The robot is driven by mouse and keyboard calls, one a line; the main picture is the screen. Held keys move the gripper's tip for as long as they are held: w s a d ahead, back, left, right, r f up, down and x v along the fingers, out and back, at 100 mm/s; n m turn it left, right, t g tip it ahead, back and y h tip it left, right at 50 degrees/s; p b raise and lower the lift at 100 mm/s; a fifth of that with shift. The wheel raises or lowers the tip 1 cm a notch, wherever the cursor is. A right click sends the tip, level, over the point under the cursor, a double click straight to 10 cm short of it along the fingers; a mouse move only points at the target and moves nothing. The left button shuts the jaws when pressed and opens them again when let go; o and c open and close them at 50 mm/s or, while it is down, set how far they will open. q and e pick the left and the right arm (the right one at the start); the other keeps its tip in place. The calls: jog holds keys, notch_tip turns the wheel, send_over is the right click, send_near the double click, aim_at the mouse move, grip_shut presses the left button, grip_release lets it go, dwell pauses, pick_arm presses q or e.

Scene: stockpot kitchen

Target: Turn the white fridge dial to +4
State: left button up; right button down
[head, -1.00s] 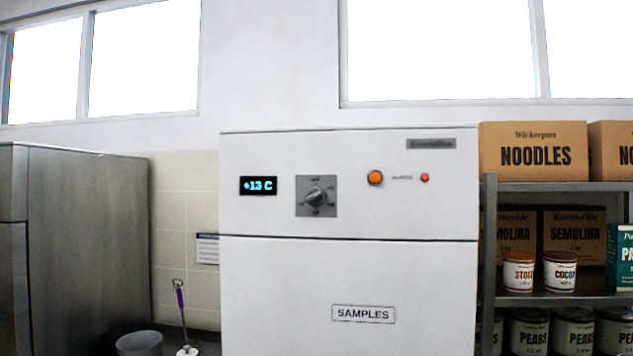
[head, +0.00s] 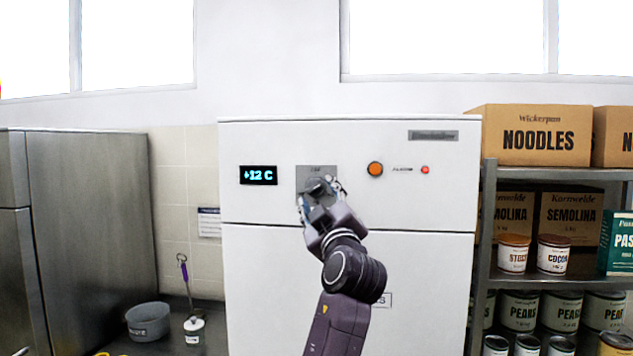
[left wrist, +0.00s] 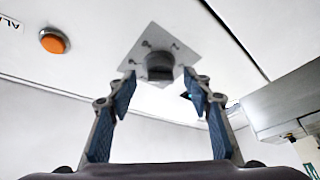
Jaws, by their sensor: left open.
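The white fridge (head: 250,290) stands ahead, with a control panel across its top. Its dial (head: 318,186) is a dark knob on a square grey plate (head: 304,172), partly hidden by my left gripper in the head view. The display (head: 258,175) left of the dial reads +12 C. My left gripper (head: 319,200) is raised in front of the dial. In the left wrist view, the left gripper (left wrist: 163,100) is open, and the knob (left wrist: 160,66) shows beyond and between its fingertips, apart from them. The right gripper is out of view.
An orange button (head: 375,169) and a small red light (head: 425,170) sit right of the dial. A shelf with boxes (head: 545,135) and cans stands at the right. A steel cabinet (head: 90,220) and a grey tub (head: 148,320) are at the left.

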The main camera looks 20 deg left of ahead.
pick_arm(q)
jog(key=shift+p+x, duration=0.5)
jog(key=shift+x, duration=0.65)
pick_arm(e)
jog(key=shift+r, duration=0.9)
pick_arm(q)
jog(key=shift+w, duration=0.1)
jog(key=shift+c, duration=0.2)
jog(key=c, duration=1.1)
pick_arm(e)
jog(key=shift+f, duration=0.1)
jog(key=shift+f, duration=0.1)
